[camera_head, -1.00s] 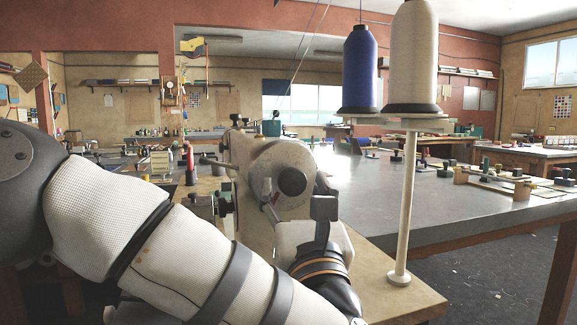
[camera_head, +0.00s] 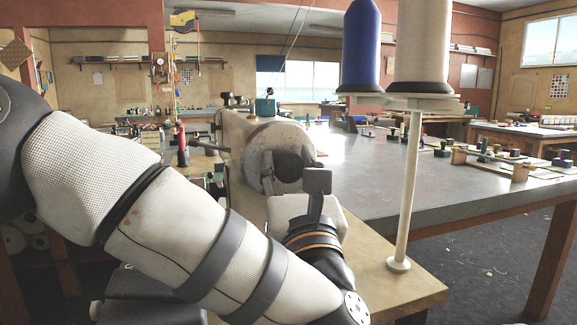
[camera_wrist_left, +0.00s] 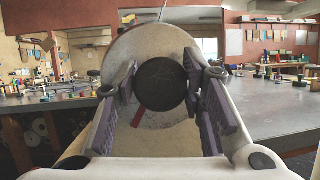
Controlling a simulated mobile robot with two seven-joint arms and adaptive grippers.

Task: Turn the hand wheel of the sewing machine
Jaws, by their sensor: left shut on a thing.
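The sewing machine (camera_head: 240,132) is a pale, worn body on the wooden table, with its round end facing me. Its hand wheel (camera_head: 288,166) is a dark round disc on that end; it also shows in the left wrist view (camera_wrist_left: 161,85). My left gripper (camera_head: 291,174) is at the wheel, with one finger on each side of it. In the left wrist view the fingers (camera_wrist_left: 160,78) are shut on the wheel's left and right sides. A red strip (camera_wrist_left: 139,114) shows just below the wheel. My right gripper is out of view.
A thread stand (camera_head: 409,190) with a blue spool (camera_head: 360,45) and a cream spool (camera_head: 418,40) rises close to the right of my left gripper. A large grey table (camera_head: 400,185) with small items lies behind it.

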